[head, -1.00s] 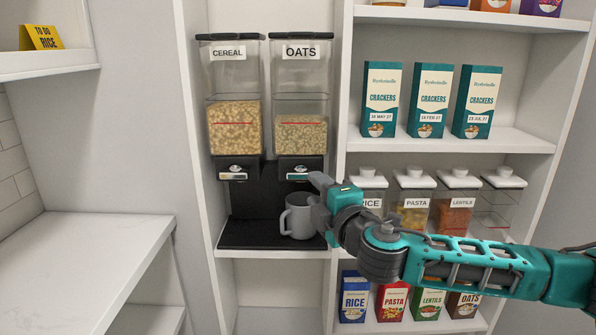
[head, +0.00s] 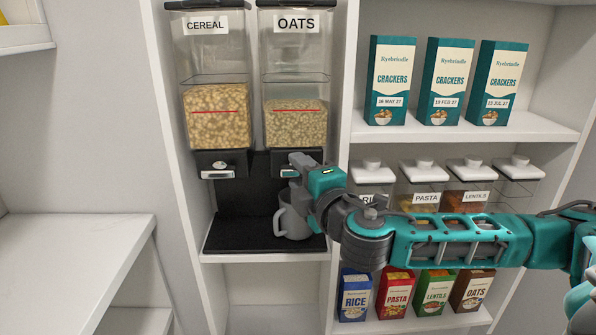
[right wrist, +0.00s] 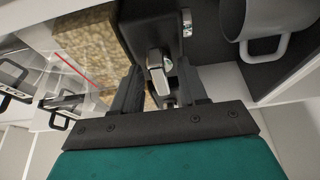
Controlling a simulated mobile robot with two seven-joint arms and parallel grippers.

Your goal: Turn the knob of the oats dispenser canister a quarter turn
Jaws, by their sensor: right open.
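The oats dispenser canister (head: 295,122) hangs right of the cereal one, with its label facing me and oats in its lower part. My right gripper (head: 300,164) is at the black base below it and hides the knob in the head view. In the right wrist view the silver knob (right wrist: 158,72) shows on the black housing, between the two dark fingers of the right gripper (right wrist: 158,82). The fingers are open around the knob, and I cannot tell if either touches it. My left gripper is not in view.
A grey mug (head: 292,222) stands on the black tray (head: 225,238) just below my right gripper. The cereal dispenser (head: 218,120) is close on the left. A white shelf divider (head: 341,110) and jars (head: 425,190) are on the right.

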